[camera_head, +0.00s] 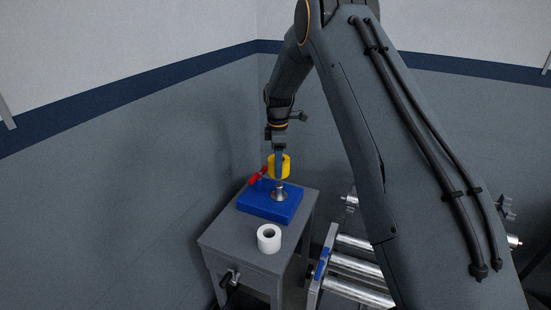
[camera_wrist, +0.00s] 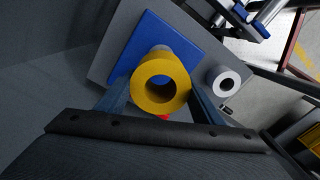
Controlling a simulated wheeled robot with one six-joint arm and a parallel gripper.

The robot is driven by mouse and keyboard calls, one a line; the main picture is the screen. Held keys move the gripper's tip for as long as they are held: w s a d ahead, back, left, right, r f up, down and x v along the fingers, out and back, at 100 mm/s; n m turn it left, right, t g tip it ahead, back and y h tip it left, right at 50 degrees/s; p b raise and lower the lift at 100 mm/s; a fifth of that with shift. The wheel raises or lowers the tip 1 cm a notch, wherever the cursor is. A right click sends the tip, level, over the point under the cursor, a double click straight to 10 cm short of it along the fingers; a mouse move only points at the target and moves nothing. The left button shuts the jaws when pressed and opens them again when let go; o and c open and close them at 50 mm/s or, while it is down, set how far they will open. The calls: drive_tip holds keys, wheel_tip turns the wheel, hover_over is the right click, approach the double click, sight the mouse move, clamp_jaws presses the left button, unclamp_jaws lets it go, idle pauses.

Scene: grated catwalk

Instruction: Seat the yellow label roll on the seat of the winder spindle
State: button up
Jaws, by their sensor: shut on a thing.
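The yellow label roll (camera_head: 279,167) is held between the fingers of my gripper (camera_head: 279,158), above the blue base on the table. In the wrist view the yellow roll (camera_wrist: 160,84) shows its open bore between my two fingers (camera_wrist: 160,98). The winder spindle (camera_head: 279,192) stands on the blue base (camera_head: 262,204), with its round metal seat showing just below the roll. In the wrist view the roll hides most of the spindle, and a grey round part shows behind its upper edge. I cannot tell whether the spindle tip is inside the bore.
A white roll (camera_head: 269,238) stands on the grey table (camera_head: 234,239), in front of the blue base. A red handle (camera_head: 258,177) is beside the yellow roll, at its left. A roller conveyor (camera_head: 350,270) stands right of the table. Walls rise behind the table.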

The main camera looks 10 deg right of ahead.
drive_tip(key=b, duration=0.2)
hover_over(278, 185)
drive_tip(key=shift+w+f, duration=0.1)
drive_tip(key=shift+f, duration=2.25)
drive_tip(key=shift+f, duration=0.15)
drive_tip(key=shift+f+b, duration=1.35)
drive_tip(key=shift+f, duration=1.45)
drive_tip(key=o, duration=1.6)
drive_tip(key=shift+r, duration=0.15)
drive_tip(key=shift+r+p, duration=1.45)
drive_tip(key=shift+r, duration=2.4)
